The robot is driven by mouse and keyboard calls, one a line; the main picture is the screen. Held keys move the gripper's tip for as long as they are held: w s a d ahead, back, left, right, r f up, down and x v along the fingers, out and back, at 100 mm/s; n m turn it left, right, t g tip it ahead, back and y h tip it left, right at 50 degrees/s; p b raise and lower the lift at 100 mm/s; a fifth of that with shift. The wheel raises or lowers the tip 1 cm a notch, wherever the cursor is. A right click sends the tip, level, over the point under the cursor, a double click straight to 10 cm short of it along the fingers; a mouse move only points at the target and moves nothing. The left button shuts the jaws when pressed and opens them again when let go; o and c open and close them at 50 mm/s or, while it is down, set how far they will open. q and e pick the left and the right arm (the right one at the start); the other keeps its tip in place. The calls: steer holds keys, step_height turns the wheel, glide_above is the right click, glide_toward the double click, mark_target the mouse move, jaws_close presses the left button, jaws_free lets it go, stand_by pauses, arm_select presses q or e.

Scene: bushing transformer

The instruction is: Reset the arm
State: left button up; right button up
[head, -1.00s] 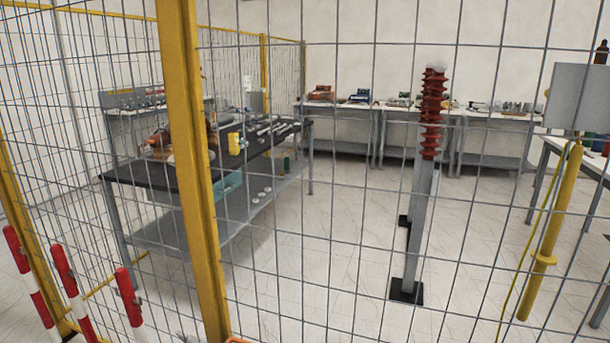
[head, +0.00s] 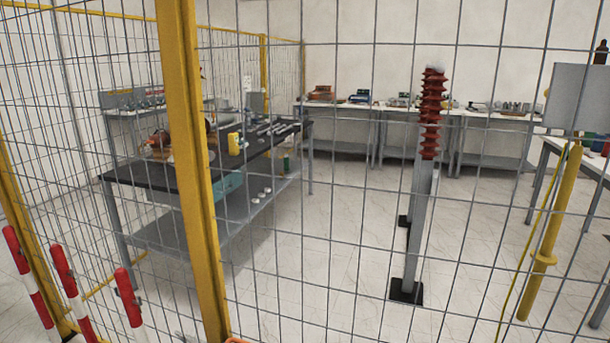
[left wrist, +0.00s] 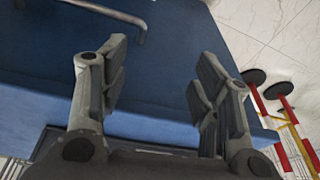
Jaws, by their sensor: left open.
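My left gripper (left wrist: 160,85) is open and empty in the left wrist view, its two dark grey fingers wide apart. Behind it is a large blue surface (left wrist: 170,50) with a metal handle (left wrist: 105,12) at the top left. I cannot tell how far the gripper is from that surface. Neither arm shows in the head view, and my right gripper is not in view. The red ribbed bushing (head: 431,112) stands upright on a grey post beyond the mesh fence.
A wire mesh fence with a thick yellow post (head: 188,170) stands close in front. Red and white poles (head: 66,275) stand at lower left. Beyond the fence are a dark workbench (head: 150,175), back tables (head: 340,107) and a yellow pole (head: 553,235). Similar poles show in the wrist view.

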arm_select(q)
steer(key=s+a+f+g, duration=0.1)
steer(key=s+f, duration=0.3)
steer(key=f, duration=0.5)
steer(key=s+f, duration=0.4)
steer(key=f, duration=0.5)
steer(key=s+a+f, duration=0.2)
steer(key=s+f, duration=0.6)
steer(key=s, duration=0.3)
steer(key=shift+s+a+g, duration=0.2)
steer(key=shift+s+g, duration=0.1)
steer(key=shift+g, duration=0.1)
